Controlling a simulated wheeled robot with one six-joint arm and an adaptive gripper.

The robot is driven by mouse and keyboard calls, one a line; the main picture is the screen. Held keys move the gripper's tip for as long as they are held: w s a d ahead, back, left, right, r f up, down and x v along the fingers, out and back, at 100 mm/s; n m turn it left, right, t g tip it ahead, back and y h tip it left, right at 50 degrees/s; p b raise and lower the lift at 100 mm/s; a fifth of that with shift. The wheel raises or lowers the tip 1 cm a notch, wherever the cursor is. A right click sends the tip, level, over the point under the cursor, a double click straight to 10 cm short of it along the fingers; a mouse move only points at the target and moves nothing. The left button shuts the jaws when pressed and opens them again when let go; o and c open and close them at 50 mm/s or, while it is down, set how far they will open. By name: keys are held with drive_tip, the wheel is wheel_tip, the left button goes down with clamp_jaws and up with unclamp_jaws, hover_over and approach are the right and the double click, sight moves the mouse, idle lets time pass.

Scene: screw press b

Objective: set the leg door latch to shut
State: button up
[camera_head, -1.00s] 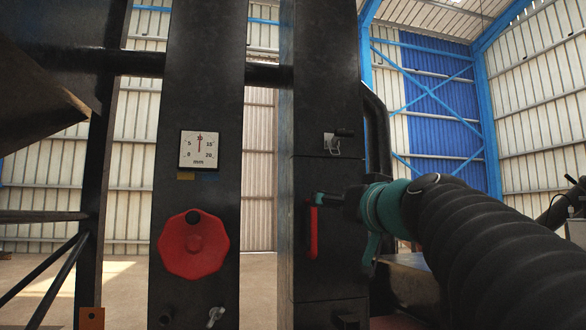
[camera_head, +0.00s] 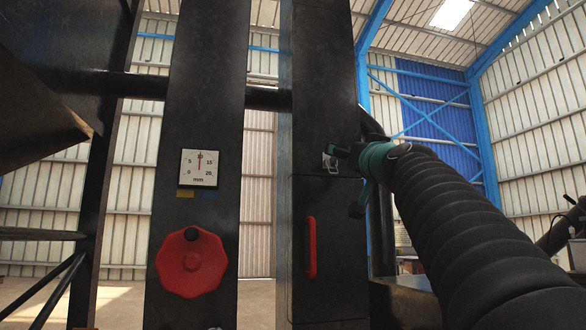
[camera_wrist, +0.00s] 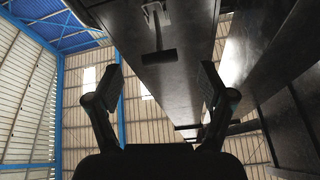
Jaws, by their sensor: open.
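The leg door latch (camera_head: 329,164) is a small metal piece on the right dark leg, at the top edge of the leg door (camera_head: 340,275). My gripper (camera_wrist: 161,78) is open and empty, with a finger on each side below that grip in the picture. I see no contact with the latch.
A red door handle (camera_head: 311,248) is below the latch. The left column carries a millimetre dial (camera_head: 198,169) and a red knob (camera_head: 191,268).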

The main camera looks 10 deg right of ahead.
drive_tip(key=p+x, duration=0.2)
drive_tip(key=x, duration=0.2)
drive_tip(key=shift+r, duration=0.15)
drive_tip(key=shift+p+x, duration=0.3)
drive_tip(key=shift+x, duration=0.55)
